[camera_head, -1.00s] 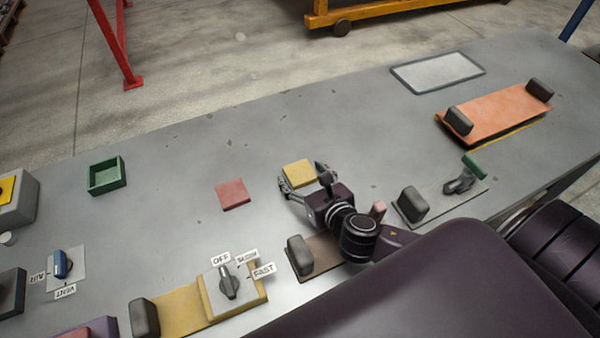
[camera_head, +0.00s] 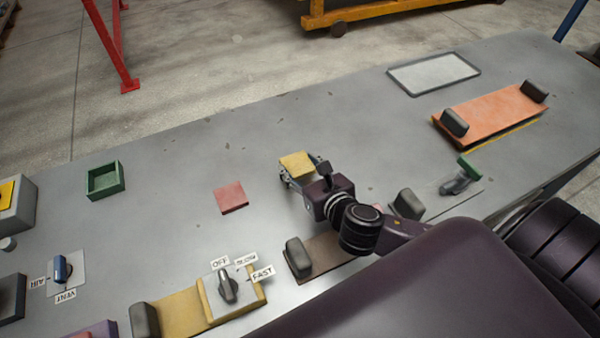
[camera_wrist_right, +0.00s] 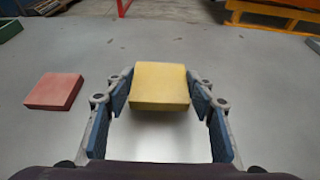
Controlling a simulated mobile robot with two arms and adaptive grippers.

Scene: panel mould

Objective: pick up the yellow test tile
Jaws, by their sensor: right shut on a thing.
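The yellow test tile (camera_head: 296,164) is a flat square block near the middle of the grey table. My right gripper (camera_head: 303,175) is shut on it, with a finger on either side. In the right wrist view the yellow tile (camera_wrist_right: 160,84) sits between the blue-padded fingers of the right gripper (camera_wrist_right: 160,92). It seems to be raised a little off the table, with bare surface showing below it. My left gripper is not in view.
A red tile (camera_head: 231,197) lies to the left, also in the wrist view (camera_wrist_right: 54,91). A green open box (camera_head: 105,180) stands farther left. A yellow panel with a rotary switch (camera_head: 228,287) is in front. A framed pale plate (camera_head: 434,73) and an orange panel (camera_head: 490,113) lie at right.

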